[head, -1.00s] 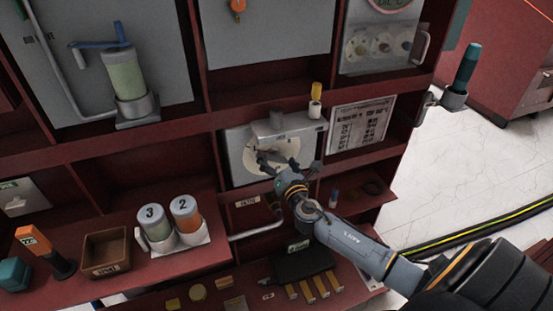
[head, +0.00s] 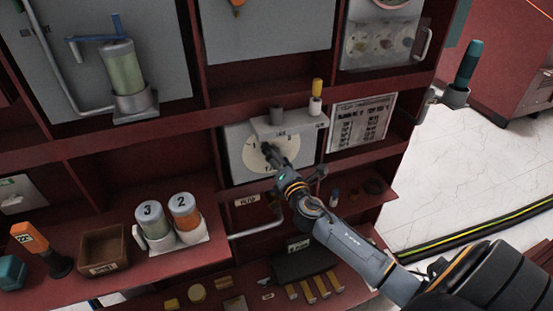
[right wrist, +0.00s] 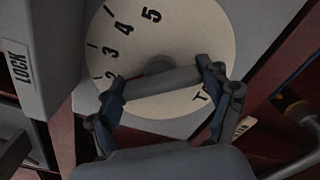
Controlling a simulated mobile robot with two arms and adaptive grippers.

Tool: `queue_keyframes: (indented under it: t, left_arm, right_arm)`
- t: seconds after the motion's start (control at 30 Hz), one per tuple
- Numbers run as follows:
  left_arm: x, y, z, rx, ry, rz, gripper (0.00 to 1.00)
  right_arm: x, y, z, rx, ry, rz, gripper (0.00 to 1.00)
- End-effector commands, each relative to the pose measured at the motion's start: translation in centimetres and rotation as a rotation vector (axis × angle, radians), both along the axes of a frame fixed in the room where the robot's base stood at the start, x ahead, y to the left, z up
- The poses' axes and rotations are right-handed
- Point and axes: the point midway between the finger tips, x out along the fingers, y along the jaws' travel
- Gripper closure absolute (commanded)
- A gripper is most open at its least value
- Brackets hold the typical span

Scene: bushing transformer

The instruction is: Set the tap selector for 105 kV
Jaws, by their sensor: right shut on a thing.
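The tap selector is a round cream dial (head: 247,160) on a grey panel, with a grey bar-shaped handle (right wrist: 160,84) at its centre. In the right wrist view the dial (right wrist: 182,38) shows the marks 5, 4, 3 and a partly covered 2, and a letter T near the other finger. My right gripper (head: 272,154) is at the dial; in the wrist view its fingers (right wrist: 163,88) are shut on the handle, one at each end. The pointer's exact setting is hidden by the fingers. My left gripper is not in view.
A grey block marked LOCK (right wrist: 22,65) juts out beside the dial. A plate with a printed table (head: 361,122) is right of the dial; its rows are too small to read. A yellow-topped peg (head: 316,97) stands above. Canisters 3 (head: 153,222) and 2 (head: 184,215) stand lower left.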

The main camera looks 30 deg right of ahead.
Motion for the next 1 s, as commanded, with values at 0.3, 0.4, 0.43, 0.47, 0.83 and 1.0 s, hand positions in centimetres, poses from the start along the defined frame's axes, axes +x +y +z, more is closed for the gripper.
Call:
queue_keyframes:
  t: [0.3,0.4,0.43,0.47,0.83,1.0]
  left_arm:
    - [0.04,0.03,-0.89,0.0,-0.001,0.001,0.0]
    - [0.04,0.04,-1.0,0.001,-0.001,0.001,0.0]
    - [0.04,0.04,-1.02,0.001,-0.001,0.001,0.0]
    - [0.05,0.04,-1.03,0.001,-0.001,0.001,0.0]
    - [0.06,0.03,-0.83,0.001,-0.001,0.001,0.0]
    - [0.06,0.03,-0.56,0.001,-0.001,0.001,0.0]
  right_arm:
    - [-0.02,-0.12,-0.1,0.295,-0.073,-0.002,0.52]
    - [-0.02,-0.15,-0.09,0.388,-0.095,-0.004,0.52]
    - [-0.02,-0.14,-0.09,0.417,-0.102,-0.002,0.52]
    - [-0.02,-0.1,-0.1,0.444,-0.109,-0.002,0.52]
    - [-0.02,-0.16,-0.07,0.781,-0.19,-0.002,0.53]
    - [-0.02,-0.16,-0.12,0.922,-0.222,-0.003,0.53]
